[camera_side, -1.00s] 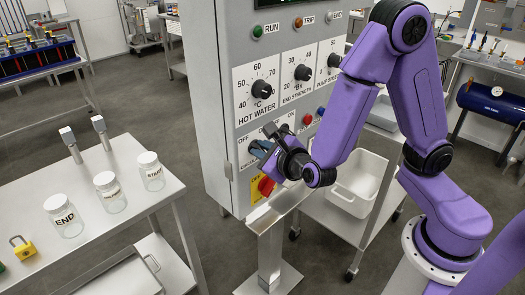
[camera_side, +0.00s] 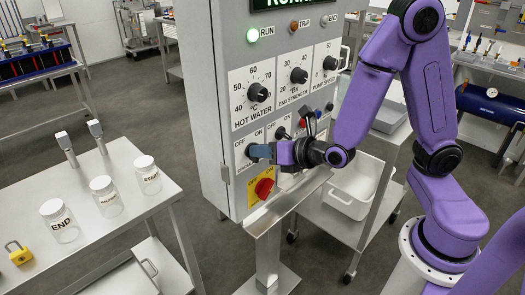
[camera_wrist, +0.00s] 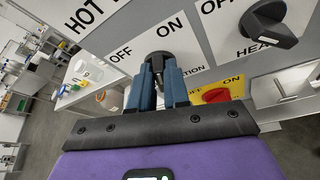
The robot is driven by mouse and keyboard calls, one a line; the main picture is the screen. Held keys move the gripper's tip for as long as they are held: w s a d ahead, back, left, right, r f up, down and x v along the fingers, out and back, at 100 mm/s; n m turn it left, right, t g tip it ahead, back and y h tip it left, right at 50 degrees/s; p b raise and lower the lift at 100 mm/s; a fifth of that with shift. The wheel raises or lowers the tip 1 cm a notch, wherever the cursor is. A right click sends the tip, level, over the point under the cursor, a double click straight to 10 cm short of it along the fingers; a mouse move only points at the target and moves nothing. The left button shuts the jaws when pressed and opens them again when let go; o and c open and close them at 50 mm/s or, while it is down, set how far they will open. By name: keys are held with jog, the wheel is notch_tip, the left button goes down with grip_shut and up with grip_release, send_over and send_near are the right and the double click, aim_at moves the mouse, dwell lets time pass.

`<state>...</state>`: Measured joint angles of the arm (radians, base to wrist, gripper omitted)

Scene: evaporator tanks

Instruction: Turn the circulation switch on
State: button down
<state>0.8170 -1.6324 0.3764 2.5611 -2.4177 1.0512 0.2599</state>
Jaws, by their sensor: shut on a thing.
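The circulation switch is a black rotary knob (camera_wrist: 159,60) with OFF and ON marks above it, on the lower left of the grey control panel (camera_side: 203,100). My gripper (camera_wrist: 160,72) is shut on this knob, with its blue fingers on either side of it in the wrist view. In the side view my gripper (camera_side: 262,152) reaches the panel from the right and its fingers hide most of the knob. The knob's pointer direction is hard to tell behind the fingers.
Right of the circulation knob is the heating knob (camera_wrist: 270,28). Below is a red rotary switch (camera_side: 264,188) on a yellow plate. Dials for hot water (camera_side: 257,92), end strength and pump speed sit above. A metal stand (camera_side: 270,225) is below my gripper. Labelled jars (camera_side: 60,220) stand on a left table.

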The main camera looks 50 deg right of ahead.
jog(key=shift+w+d+f+m+t+y, duration=0.1)
jog(key=shift+d+f+m+t+y, duration=0.1)
jog(key=shift+m+y, duration=0.45)
jog(key=shift+d+f+m+t+y, duration=0.15)
jog(key=shift+m+y, duration=0.1)
jog(key=shift+m, duration=0.8)
jog(key=c, duration=1.2)
grip_release()
jog(key=shift+o, duration=0.2)
jog(key=shift+a+r, duration=0.1)
jog(key=shift+r, duration=0.05)
jog(key=shift+a, duration=0.1)
